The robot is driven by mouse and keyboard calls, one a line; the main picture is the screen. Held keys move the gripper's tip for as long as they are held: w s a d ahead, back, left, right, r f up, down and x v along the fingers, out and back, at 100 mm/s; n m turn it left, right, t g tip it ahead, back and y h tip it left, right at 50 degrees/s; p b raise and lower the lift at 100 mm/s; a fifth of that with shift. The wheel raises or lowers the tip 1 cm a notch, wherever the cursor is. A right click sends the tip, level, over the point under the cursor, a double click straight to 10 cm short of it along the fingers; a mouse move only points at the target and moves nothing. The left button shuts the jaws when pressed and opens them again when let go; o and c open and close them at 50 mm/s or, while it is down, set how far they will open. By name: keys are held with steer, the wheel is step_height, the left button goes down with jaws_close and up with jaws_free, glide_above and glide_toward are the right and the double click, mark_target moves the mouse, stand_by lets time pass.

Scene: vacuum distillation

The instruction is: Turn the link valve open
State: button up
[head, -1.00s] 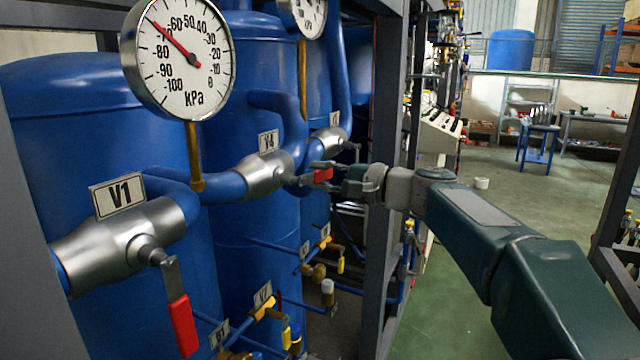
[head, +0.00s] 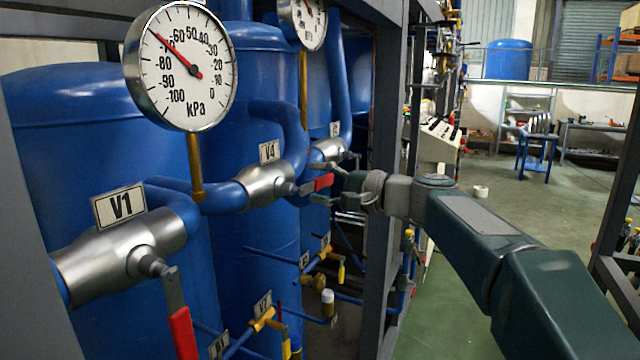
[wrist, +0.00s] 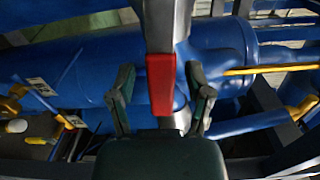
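The valve labelled V4 (head: 265,186) is a silver body on a blue pipe, in the middle of the head view. Its lever has a red grip (head: 323,182), pointing right, out toward my arm. My gripper (head: 322,182) is at this lever, its fingers spread above and below the red grip. In the wrist view the red grip (wrist: 161,84) lies between the two fingers of my gripper (wrist: 160,72), with a visible gap on each side. The fingers are open and do not appear to touch it.
Valve V1 (head: 125,252), with a hanging red lever (head: 183,332), is nearer at left. A pressure gauge (head: 187,68) stands above the pipe. Blue tanks (head: 80,130) stand behind. A grey frame post (head: 388,200) rises close beside my gripper. The green floor (head: 440,300) at right is clear.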

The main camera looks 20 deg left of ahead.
steer(key=d, duration=1.2)
steer(key=shift+s, duration=0.45)
steer(key=shift+f, duration=0.1)
steer(key=s+d+f+n+t+h, duration=0.1)
steer(key=s+d+f+t+h, duration=0.3)
steer(key=s+d+f+h, duration=1.4)
steer(key=s+d+f, duration=0.6)
steer(key=s+d, duration=0.2)
steer(key=shift+s+f+n, duration=0.2)
steer(key=shift+f+n, duration=0.1)
steer(key=shift+n, duration=0.1)
